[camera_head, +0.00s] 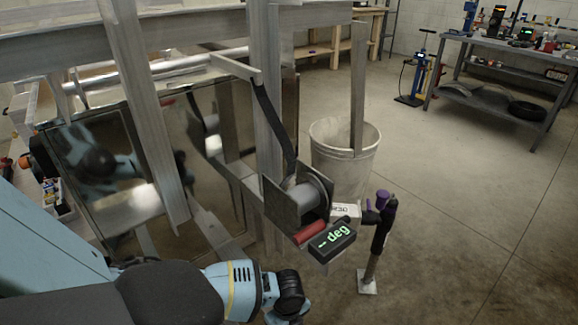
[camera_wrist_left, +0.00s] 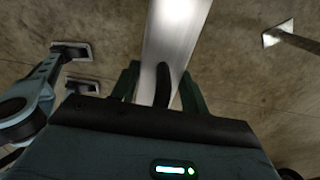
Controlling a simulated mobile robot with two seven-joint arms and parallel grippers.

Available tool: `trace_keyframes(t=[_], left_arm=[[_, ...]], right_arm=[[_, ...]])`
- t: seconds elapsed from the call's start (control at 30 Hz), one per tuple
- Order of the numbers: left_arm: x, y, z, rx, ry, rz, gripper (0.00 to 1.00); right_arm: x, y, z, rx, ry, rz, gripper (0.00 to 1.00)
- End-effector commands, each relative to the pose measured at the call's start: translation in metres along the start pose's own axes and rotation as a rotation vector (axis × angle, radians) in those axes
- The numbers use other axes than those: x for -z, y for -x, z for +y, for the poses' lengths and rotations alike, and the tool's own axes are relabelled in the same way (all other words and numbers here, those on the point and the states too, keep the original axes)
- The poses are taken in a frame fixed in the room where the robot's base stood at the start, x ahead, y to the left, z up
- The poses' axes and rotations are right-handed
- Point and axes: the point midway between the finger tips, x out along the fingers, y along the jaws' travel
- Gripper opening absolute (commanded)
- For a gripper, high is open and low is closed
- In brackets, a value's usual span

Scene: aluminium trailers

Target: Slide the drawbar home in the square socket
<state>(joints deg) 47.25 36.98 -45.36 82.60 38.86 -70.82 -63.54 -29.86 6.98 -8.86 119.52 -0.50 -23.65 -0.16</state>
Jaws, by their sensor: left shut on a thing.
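In the left wrist view a bright aluminium bar (camera_wrist_left: 176,38), which looks like the drawbar, runs from the top edge down between the fingers of my left gripper (camera_wrist_left: 158,88). The gripper is shut on it, and a dark rounded piece overlaps the bar between the fingers. Its far end is outside the view. In the head view my blue arm comes in along the bottom, but no gripper fingers can be made out. I cannot pick out the square socket or tell which head-view beam is the held bar. My right gripper is not seen.
A winch (camera_head: 298,200) with a black strap (camera_head: 274,125) sits on the trailer frame, beside an angle gauge (camera_head: 331,242) reading "-- deg". A bin (camera_head: 330,162) stands behind. Floor at right is open up to the workbench (camera_head: 500,48).

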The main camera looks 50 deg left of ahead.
Motion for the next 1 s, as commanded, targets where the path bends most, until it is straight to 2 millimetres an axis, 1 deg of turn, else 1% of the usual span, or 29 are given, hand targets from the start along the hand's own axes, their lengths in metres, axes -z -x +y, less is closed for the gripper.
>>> trace_keyframes(t=[1.0], left_arm=[[-0.019,0.002,-0.002,0.004,0.001,0.000,0.00]], right_arm=[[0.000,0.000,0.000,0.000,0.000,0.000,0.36]])
